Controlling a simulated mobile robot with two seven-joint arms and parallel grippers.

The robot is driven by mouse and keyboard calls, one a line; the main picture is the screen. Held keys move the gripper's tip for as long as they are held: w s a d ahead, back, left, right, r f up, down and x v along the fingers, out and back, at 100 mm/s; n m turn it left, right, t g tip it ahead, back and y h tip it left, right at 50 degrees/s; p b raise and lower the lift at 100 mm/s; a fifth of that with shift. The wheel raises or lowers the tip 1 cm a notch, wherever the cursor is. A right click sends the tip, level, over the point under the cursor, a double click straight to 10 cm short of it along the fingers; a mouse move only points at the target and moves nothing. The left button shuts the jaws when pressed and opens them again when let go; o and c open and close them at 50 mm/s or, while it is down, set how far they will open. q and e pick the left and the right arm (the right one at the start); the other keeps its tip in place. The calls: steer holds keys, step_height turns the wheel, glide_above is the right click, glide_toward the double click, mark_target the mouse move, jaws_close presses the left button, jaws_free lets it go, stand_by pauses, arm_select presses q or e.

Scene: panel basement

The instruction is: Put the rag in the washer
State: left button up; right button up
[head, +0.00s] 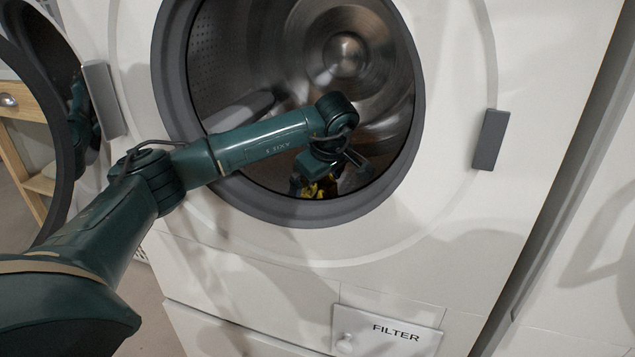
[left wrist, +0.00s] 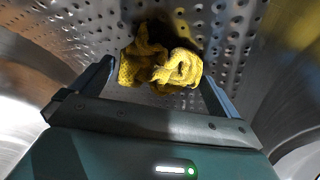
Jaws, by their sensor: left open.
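The washer (head: 250,248) is white, with its round front opening facing me and its steel drum (head: 240,45) in view. The yellow rag (head: 318,188) lies crumpled low inside the drum, partly hidden by my gripper in the head view. It shows clearly in the left wrist view (left wrist: 160,62) on the perforated drum wall. My left gripper (head: 345,172) reaches through the opening into the drum. Its two fingers are apart in the left wrist view (left wrist: 157,85), one on each side of the rag. Contact between fingers and rag cannot be told. My right gripper is not in view.
The round dark door (head: 48,110) stands open at the left. A filter flap (head: 385,333) is at the lower front. A wooden shelf (head: 35,185) stands behind the door at far left.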

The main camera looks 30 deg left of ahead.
mark_target(321, 191)
arm_select(q)
steer(key=p+v, duration=0.1)
steer(key=v, duration=0.3)
steer(key=shift+r+p, duration=0.3)
steer(key=shift+p, duration=0.1)
steer(key=p+v, duration=0.2)
steer(key=v, duration=0.5)
steer(key=shift+d+r, duration=0.2)
steer(key=shift+r, duration=0.05)
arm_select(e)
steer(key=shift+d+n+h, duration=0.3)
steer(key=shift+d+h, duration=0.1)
arm_select(q)
steer(key=shift+s, duration=0.15)
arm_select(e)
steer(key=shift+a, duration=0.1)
arm_select(q)
steer(key=shift+s, duration=0.1)
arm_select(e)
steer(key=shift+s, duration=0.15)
